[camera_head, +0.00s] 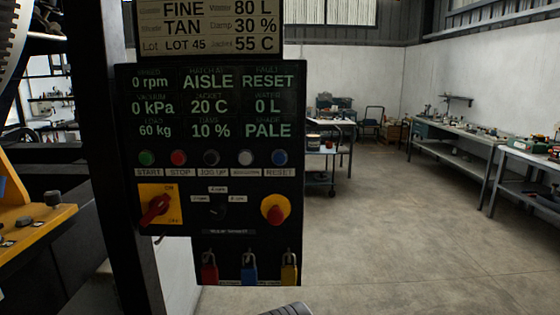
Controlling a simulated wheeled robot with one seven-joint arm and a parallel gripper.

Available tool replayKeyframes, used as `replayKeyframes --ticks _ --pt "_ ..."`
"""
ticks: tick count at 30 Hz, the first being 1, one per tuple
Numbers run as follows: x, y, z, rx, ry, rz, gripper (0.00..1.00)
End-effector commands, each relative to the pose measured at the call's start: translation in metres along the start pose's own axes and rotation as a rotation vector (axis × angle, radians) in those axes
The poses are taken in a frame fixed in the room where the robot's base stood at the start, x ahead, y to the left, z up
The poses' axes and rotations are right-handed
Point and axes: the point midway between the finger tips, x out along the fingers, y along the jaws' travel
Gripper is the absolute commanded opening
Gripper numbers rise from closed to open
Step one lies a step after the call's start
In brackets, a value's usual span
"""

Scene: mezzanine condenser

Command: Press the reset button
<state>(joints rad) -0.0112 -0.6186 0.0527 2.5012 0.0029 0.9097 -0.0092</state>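The reset button (280,157) is a small round blue button at the right end of a row on a black control panel (125,215). A white label reading RESET sits just below it. To its left in the row are a white button (246,158), a dark button (211,158), a red button (178,158) above STOP and a green button (147,158) above START. The panel display reads FAULT RESET at upper right. No gripper fingers can be made out. A dark grey rounded shape at the bottom edge is cut off and unclear.
Below the buttons are a red rotary switch (155,208) on a yellow plate, a selector knob (217,209) and a red-yellow mushroom button (275,209). Red, blue and yellow padlocks (249,268) hang beneath. Yellow machinery (30,222) stands left; open floor (400,240) lies right, with workbenches beyond.

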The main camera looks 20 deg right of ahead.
Motion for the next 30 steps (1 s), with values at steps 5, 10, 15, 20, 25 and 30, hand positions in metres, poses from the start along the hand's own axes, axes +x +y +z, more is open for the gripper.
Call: replayKeyframes --ticks 5,10,15,20,25,30 --pt "0.0 0.0 0.0 0.0 0.0 0.0 0.19" --pt "0.0 0.0 0.0 0.0 0.0 0.0 0.05" --pt "0.0 0.0 0.0 0.0 0.0 0.0 0.0" --pt "0.0 0.0 0.0 0.0 0.0 0.0 0.0" --pt "0.0 0.0 0.0 0.0 0.0 0.0 0.0" --pt "0.0 0.0 0.0 0.0 0.0 0.0 0.0"
